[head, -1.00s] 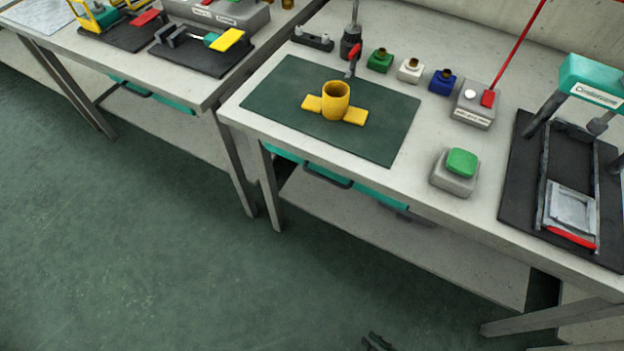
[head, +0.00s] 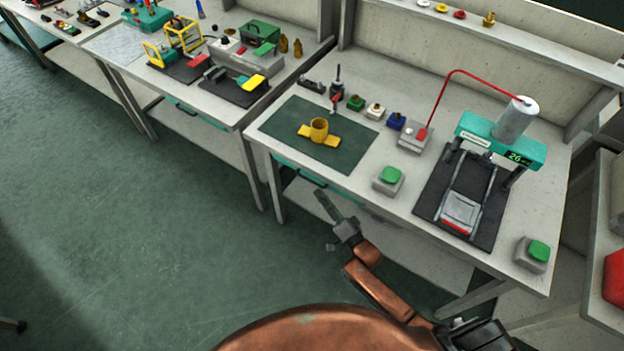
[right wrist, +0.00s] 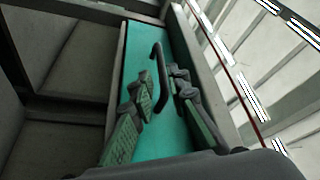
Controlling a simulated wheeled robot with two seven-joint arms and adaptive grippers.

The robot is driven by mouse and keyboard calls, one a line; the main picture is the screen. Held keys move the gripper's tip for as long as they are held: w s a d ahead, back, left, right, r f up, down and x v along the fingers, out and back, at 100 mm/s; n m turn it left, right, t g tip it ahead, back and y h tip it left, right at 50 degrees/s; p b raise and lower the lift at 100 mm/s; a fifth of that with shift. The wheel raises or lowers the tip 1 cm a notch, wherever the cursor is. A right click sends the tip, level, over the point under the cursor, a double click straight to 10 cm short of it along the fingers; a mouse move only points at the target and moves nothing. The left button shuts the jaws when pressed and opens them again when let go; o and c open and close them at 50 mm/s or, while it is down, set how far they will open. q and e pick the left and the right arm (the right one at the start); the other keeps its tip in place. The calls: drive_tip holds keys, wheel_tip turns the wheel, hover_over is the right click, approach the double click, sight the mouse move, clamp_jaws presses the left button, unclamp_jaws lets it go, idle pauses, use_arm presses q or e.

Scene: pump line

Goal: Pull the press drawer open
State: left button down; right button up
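The workbench (head: 405,200) on the right carries a press (head: 500,145), with a teal head and a red-edged sliding tray (head: 458,215). Below the benchtop is a teal drawer front (head: 288,165) with a dark bar handle (head: 312,180). My right gripper (head: 323,200) is in front of the bench, below the benchtop edge. In the right wrist view, its two fingers (right wrist: 163,92) are apart, facing a teal drawer front (right wrist: 185,130). A dark curved handle (right wrist: 157,65) shows between and beyond the fingertips; contact cannot be told. The drawer looks shut. My left gripper is out of view.
On the bench are a green mat (head: 345,155) with a yellow part (head: 319,130) and green-button boxes (head: 388,178) (head: 534,252). Another bench (head: 225,110) stands to the left. The green floor (head: 130,240) in front is clear.

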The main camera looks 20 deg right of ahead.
sight(309, 179)
drive_tip(key=b+x, duration=0.1)
drive_tip(key=x, duration=0.7)
drive_tip(key=shift+s, duration=0.1)
clamp_jaws()
idle(0.5)
